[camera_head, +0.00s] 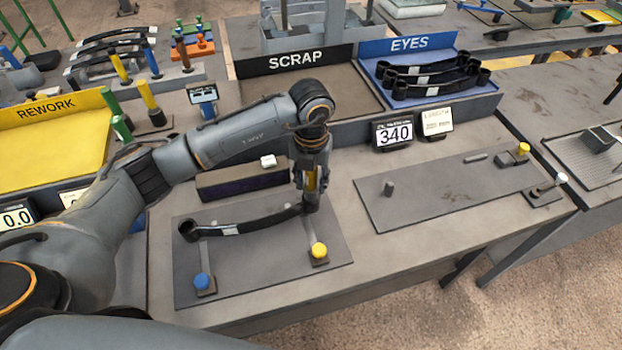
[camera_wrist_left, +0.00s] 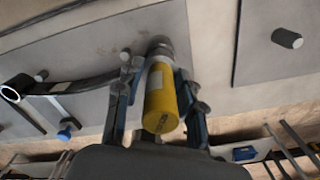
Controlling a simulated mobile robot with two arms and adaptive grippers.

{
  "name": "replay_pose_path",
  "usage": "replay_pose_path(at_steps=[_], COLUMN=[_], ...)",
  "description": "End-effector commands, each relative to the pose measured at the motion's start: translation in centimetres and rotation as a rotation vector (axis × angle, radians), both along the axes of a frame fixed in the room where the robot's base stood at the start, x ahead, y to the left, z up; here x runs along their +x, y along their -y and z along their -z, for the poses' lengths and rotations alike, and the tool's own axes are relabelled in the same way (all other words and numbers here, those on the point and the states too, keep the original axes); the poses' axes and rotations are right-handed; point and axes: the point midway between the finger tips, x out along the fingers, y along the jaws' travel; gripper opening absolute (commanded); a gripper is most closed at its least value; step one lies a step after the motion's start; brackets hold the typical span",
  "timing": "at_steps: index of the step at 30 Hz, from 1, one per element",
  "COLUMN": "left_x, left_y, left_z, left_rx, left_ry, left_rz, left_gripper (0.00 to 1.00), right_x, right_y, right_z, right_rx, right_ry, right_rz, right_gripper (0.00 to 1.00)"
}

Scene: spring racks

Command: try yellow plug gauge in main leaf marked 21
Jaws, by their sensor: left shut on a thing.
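The main leaf (camera_head: 265,221), a dark curved bar with a pale label too small to read, lies on the dark plate (camera_head: 215,278) in the head view. Its left eye (camera_head: 189,230) is open to view. My left gripper (camera_head: 311,190) is above the leaf's right end, shut on the yellow plug gauge (camera_head: 310,179). In the left wrist view the gauge (camera_wrist_left: 160,98) stands between the fingers, its steel end (camera_wrist_left: 160,46) down at the leaf's end. The eye there is hidden, so I cannot tell whether the gauge is inside it. My right gripper is not in view.
A blue-topped post (camera_head: 203,281) and a yellow-topped post (camera_head: 319,250) stand at the plate's front. A dark block (camera_head: 240,183) lies behind the leaf. The SCRAP tray (camera_head: 340,91) and EYES tray (camera_head: 480,100) are at the back. The right plate (camera_head: 440,195) is mostly clear.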

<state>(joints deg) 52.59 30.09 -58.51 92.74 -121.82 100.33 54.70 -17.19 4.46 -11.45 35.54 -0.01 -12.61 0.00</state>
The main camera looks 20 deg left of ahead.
Motion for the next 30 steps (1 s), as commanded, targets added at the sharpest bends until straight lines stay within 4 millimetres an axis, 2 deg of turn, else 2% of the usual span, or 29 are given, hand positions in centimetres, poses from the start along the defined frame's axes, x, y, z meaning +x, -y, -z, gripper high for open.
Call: replay_pose_path(at_steps=[30], left_x=[0.01], left_y=[-0.01], left_z=[-0.61], left_rx=[0.000], left_ry=[0.000], left_rz=[0.000], left_gripper=[0.10], right_x=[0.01], right_y=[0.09], right_z=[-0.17], right_rx=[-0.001], right_ry=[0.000], right_rz=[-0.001], right_gripper=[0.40])
